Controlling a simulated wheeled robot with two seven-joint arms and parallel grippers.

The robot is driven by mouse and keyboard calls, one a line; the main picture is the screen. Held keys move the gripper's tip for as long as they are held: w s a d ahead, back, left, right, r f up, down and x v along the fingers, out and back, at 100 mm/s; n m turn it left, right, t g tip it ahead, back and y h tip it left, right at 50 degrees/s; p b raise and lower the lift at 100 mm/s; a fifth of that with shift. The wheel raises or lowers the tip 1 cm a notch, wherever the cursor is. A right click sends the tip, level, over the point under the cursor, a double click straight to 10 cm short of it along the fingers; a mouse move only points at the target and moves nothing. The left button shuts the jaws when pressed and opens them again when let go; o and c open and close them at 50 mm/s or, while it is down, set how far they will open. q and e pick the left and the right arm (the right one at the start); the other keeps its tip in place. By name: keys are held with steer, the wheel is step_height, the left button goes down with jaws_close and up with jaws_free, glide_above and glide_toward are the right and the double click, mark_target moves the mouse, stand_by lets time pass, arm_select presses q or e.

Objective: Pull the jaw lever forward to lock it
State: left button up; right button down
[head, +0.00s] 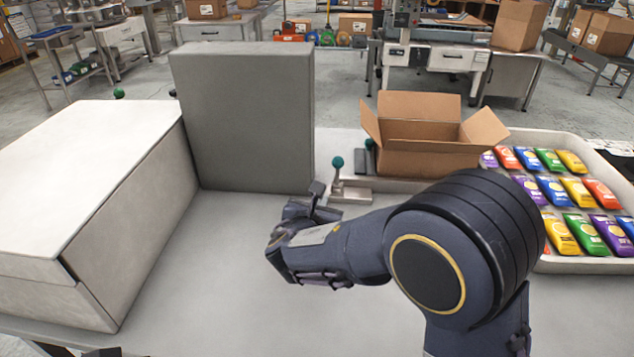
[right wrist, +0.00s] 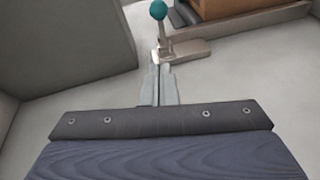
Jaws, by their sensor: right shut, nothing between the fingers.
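The jaw lever (head: 337,169) is a short post with a teal ball knob, standing about upright on a pale metal base (head: 352,195) in front of the open carton. In the right wrist view the lever (right wrist: 160,22) rises just beyond my fingertips, and its base (right wrist: 188,52) extends to the right. My right gripper (head: 317,192) is shut and empty, close to the near side of the lever. In the right wrist view its closed fingers (right wrist: 158,72) point at the lever's foot; whether they touch it I cannot tell.
A tall grey block (head: 243,120) stands left of the lever, and a large pale box (head: 85,180) fills the left side. An open carton (head: 420,155) is behind the lever. A tray (head: 590,266) of colourful packets is at the right. The bench between is clear.

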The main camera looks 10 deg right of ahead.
steer(key=p, duration=0.1)
glide_toward(337, 169)
steer(key=f, duration=0.1)
steer(key=w+f, duration=0.2)
steer(key=shift+d+f, duration=0.25)
steer(key=shift+w+d+r+p, duration=0.3)
steer(key=shift+w+r+p, duration=0.15)
steer(key=shift+w, duration=0.25)
steer(key=shift+w+d+r+p, duration=0.3)
steer(key=shift+w+r, duration=0.2)
steer(key=shift+w, duration=0.2)
